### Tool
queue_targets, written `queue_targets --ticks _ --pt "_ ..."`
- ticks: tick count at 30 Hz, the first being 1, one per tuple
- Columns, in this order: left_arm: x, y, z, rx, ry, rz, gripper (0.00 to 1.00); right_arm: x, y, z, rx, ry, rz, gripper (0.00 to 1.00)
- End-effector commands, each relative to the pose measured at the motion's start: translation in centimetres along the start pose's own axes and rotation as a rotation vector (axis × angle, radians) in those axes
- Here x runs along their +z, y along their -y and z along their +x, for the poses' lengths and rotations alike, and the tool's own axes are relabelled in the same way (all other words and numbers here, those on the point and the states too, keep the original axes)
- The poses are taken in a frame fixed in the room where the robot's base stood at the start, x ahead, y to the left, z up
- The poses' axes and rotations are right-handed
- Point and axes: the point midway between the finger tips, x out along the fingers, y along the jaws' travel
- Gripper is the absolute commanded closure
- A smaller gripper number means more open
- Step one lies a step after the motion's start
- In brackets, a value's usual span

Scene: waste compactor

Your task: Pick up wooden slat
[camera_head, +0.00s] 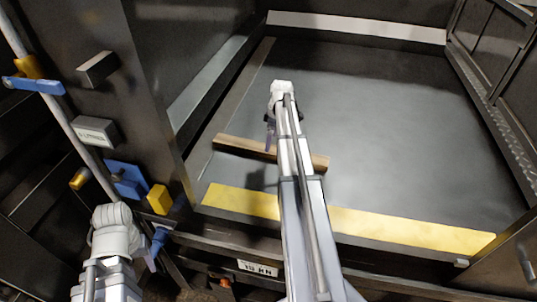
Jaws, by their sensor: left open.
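A wooden slat (238,146) lies on the dark compactor floor, just behind the yellow stripe. My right arm crosses in front of its middle, and its right end shows past the arm. My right gripper (269,136) hangs near the slat, mostly hidden by its own arm; I cannot tell its opening or whether it touches the slat. My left gripper (155,246) is open at the lower left, outside the compactor and well away from the slat.
A yellow stripe (410,229) marks the front edge of the compactor floor (390,130). A side wall stands left, with a blue bracket (126,179) and yellow block (159,199) beside my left gripper. A brownish strip (246,85) runs along the floor's left side. The right floor is clear.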

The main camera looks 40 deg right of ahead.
Motion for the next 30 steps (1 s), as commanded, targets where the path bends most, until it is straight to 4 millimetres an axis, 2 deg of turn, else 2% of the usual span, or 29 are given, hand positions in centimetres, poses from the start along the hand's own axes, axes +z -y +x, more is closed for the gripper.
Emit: queue_targets --ticks 8,20,28,30 --pt "-0.1 -0.1 0.8 0.000 -0.001 -0.001 0.45 0.0 0.0 0.8 0.000 0.000 0.000 0.00" --pt "-0.4 -0.5 5.3 -0.001 -0.001 0.004 0.45 0.2 -0.1 5.3 0.000 0.000 -0.001 0.00" --pt "-0.3 -0.5 5.2 -0.001 -0.001 0.005 0.45 0.2 -0.1 5.3 0.000 0.000 0.000 0.00" --pt "-0.3 -0.5 5.2 -0.001 -0.001 0.005 0.45 0.2 -0.1 5.3 0.000 0.000 0.000 0.06"
